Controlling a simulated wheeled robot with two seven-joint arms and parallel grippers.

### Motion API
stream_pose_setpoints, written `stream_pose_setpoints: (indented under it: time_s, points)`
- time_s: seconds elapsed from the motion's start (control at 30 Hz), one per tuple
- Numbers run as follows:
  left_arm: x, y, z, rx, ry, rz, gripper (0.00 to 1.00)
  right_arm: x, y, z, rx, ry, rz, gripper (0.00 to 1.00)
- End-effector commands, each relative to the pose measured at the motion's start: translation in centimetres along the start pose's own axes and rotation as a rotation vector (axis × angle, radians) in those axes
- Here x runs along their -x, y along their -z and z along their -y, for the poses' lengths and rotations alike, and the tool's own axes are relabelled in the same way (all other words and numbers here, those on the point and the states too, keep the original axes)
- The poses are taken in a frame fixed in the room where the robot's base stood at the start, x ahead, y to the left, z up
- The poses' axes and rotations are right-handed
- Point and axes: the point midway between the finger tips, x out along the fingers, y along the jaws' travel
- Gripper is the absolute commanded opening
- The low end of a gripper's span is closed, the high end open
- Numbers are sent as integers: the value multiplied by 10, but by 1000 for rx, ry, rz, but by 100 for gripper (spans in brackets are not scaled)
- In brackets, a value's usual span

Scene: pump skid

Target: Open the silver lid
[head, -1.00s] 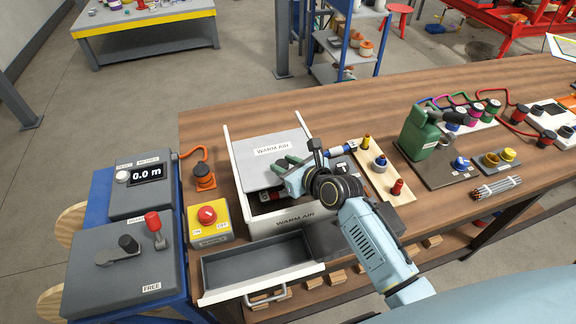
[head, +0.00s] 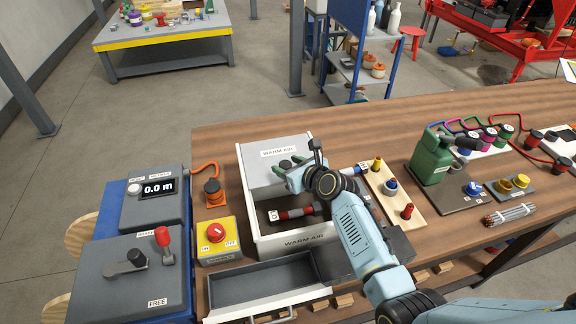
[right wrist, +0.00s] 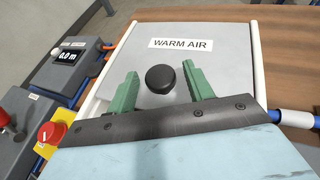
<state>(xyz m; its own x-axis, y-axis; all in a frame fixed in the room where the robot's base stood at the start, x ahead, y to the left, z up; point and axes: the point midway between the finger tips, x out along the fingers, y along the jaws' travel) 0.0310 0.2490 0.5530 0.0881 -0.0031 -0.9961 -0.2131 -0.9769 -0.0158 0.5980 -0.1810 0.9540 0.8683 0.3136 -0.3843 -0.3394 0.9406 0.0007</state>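The silver lid (head: 268,177) is a flat grey plate labelled WARM AIR with a round black knob (head: 286,164). It lies over the back part of a white-walled box (head: 306,238). The front part of the box is uncovered and shows a dark inside with a red and grey cylinder (head: 291,213). My right gripper (head: 294,171) is over the lid at the knob. In the right wrist view its green fingers (right wrist: 161,90) stand on either side of the knob, with a visible gap on both sides. My left gripper is not in view.
An open grey drawer (head: 262,284) juts out below the box. A yellow switch box with a red knob (head: 216,232) stands left of it. A wooden block with pegs (head: 392,190) and a green canister (head: 430,157) stand to the right.

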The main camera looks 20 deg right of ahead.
Motion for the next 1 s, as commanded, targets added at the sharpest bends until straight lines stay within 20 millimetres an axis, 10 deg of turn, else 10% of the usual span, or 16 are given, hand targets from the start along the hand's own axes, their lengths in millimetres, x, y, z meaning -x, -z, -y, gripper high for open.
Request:
stream_pose_setpoints:
  time_s: [0.47,1.0]
  points:
    - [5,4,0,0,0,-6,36,13,-1,-1,0,-1,1,55]
    - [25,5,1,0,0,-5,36,111,-1,0,0,1,1,55]
